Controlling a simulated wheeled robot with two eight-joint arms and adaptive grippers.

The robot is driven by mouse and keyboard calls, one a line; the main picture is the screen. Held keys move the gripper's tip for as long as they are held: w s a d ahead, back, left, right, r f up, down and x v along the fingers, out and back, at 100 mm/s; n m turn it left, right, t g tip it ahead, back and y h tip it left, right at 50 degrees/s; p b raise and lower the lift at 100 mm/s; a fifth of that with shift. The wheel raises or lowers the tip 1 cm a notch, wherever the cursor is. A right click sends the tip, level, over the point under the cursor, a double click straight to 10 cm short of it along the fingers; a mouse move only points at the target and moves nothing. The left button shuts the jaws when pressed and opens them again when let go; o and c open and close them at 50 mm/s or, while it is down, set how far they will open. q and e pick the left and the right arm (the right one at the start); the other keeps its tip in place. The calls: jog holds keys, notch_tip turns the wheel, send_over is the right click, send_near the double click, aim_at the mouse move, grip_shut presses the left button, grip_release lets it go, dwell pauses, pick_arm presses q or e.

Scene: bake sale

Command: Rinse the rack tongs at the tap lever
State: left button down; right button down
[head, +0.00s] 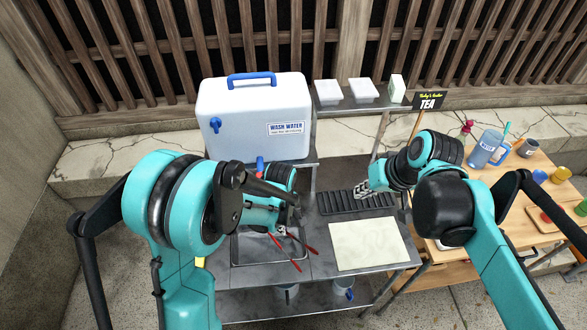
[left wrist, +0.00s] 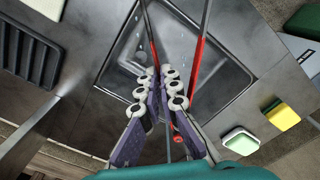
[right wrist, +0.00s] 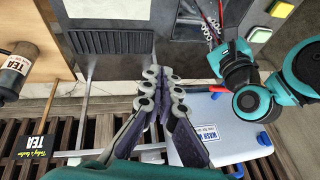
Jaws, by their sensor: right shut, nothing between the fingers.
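The rack tongs (head: 291,259), with two spread red-gripped arms, are over the metal sink basin (head: 237,250). My left gripper (head: 277,231) points down over the basin and is shut on the tongs near where their arms meet. In the left wrist view the tongs (left wrist: 199,55) pass between and beside the fingers (left wrist: 165,88).
A pale cutting mat (head: 368,245) lies right of the sink. A yellow sponge (left wrist: 283,117) and a white-green block (left wrist: 240,142) lie beside the basin. White tubs (head: 328,92) stand on a back shelf. A wooden table (head: 490,190) with cups and a jug is at right.

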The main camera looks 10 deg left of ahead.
jog(key=w+a+f+g+y, duration=0.1)
jog(key=w+a+g+y, duration=0.55)
jog(key=w+a, duration=0.7)
jog(key=w+d+f+n+g+y, duration=0.2)
jog(key=w+d+f+g+y, duration=0.15)
jog(key=w+f+y, duration=0.3)
jog(key=s+a+f, duration=0.1)
jog(key=s+a, duration=0.7)
jog(key=a, duration=0.1)
jog(key=shift+s+n+g, duration=0.25)
jog(key=shift+n+g, duration=0.05)
jog(key=shift+g, duration=0.1)
